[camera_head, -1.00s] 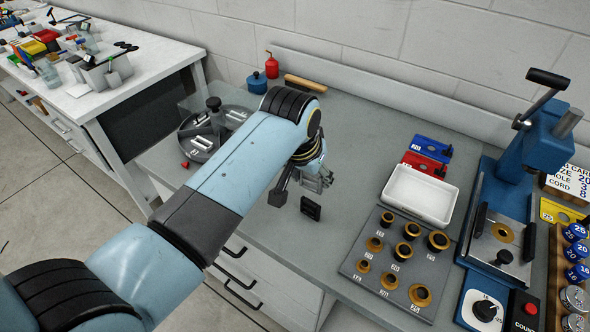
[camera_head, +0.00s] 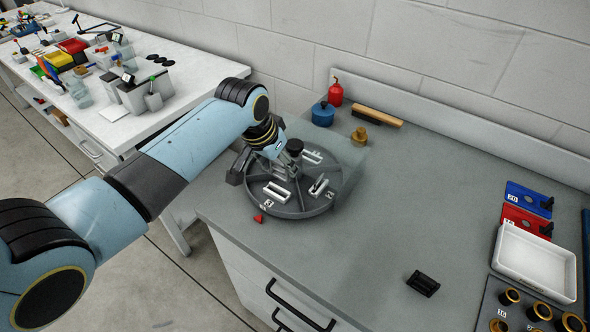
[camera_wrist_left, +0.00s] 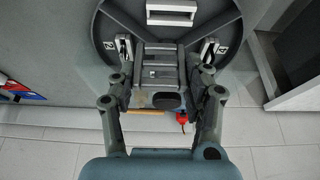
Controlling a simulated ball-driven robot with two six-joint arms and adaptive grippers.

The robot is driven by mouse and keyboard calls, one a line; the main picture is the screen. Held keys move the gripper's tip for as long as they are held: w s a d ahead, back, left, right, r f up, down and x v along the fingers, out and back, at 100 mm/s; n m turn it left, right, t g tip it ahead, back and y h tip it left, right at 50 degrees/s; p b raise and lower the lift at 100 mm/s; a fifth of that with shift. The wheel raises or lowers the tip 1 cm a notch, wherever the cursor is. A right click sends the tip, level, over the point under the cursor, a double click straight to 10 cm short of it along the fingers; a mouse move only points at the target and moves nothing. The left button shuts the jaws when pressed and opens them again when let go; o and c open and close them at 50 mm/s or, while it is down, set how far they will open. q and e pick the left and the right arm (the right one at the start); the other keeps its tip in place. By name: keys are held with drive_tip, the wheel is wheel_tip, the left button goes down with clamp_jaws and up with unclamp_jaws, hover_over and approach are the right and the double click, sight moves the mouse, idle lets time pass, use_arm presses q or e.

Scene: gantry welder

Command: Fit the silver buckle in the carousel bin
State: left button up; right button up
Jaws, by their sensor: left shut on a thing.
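Pale rectangular frames sit in several carousel bins, one at the front left (camera_head: 277,191) and one at the right (camera_head: 318,187). The gripper and arm hide the carousel's left back part. I cannot tell whether the held buckle touches the carousel.
A black buckle-like piece (camera_head: 423,283) lies on the bench (camera_head: 400,200). A blue pot (camera_head: 322,115), a red bottle (camera_head: 335,94), a brass piece (camera_head: 359,136) and a wooden-handled brush (camera_head: 378,117) stand behind. A white tray (camera_head: 536,262) is at the right. The bench middle is clear.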

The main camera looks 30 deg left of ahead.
sight(275, 173)
use_arm(q)
drive_tip(key=shift+w+a+r, duration=0.1)
drive_tip(key=shift+a, duration=0.65)
drive_tip(key=shift+d+f, duration=0.2)
drive_tip(key=shift+f, duration=0.3)
wheel_tip(275, 173, down, 4)
drive_tip(key=b, duration=0.3)
drive_tip(key=shift+a+r, duration=0.1)
drive_tip(key=shift+r, duration=0.15)
drive_tip(key=shift+f, duration=0.2)
drive_tip(key=shift+f+b, duration=0.1)
drive_tip(key=shift+b, duration=0.2)
use_arm(e)
wheel_tip(275, 173, down, 4)
drive_tip(key=shift+s+r, duration=0.1)
drive_tip(key=shift+r, duration=0.05)
drive_tip(key=shift+d, duration=0.4)
